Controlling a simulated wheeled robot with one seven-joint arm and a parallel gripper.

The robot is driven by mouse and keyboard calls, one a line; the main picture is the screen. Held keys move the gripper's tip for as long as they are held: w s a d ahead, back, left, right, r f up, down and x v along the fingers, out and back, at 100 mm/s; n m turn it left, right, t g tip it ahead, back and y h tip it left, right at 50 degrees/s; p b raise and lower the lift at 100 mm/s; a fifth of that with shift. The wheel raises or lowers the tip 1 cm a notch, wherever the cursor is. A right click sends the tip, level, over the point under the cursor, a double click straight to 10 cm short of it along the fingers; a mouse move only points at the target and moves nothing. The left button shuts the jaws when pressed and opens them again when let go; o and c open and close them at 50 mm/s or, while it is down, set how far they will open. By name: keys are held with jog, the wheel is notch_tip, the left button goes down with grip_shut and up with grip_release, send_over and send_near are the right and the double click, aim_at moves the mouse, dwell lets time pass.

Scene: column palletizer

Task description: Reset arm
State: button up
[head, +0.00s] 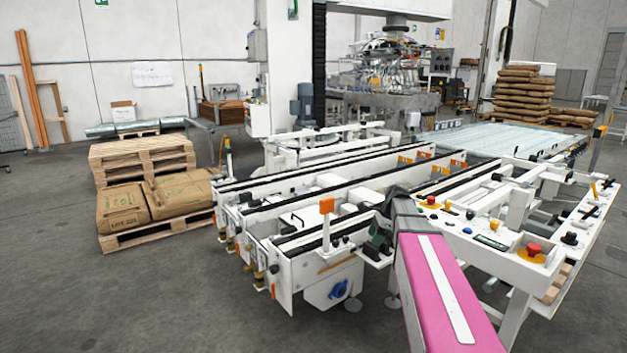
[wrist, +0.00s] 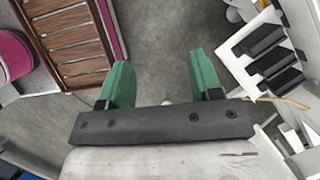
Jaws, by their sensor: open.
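My arm is the pink link with a white stripe at the lower middle of the head view, reaching forward over the near part of the white conveyor machine (head: 330,262). In the wrist view my gripper (wrist: 157,68) has two green fingers standing wide apart with nothing between them. Grey floor (wrist: 160,30) shows behind the gap. In the head view the hand is mostly hidden behind the end of the arm, so its exact height over the machine is unclear.
A control panel with an orange and red stop button (head: 531,252) stands close to the right of my arm. Brown sacks (head: 124,205) lie on a pallet (head: 160,232) at the left. A brown slatted wooden thing (wrist: 75,38) is at the wrist view's left.

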jog(key=s+a+f+n+h, duration=0.2)
jog(key=s+f+n, duration=0.5)
jog(key=s+n, duration=0.2)
jog(key=s+a+f+n+h, duration=0.2)
jog(key=s+f+n, duration=0.5)
jog(key=s, duration=0.5)
jog(key=shift+a+f+n, duration=0.2)
jog(key=shift+f+n, duration=0.15)
jog(key=shift+n, duration=0.65)
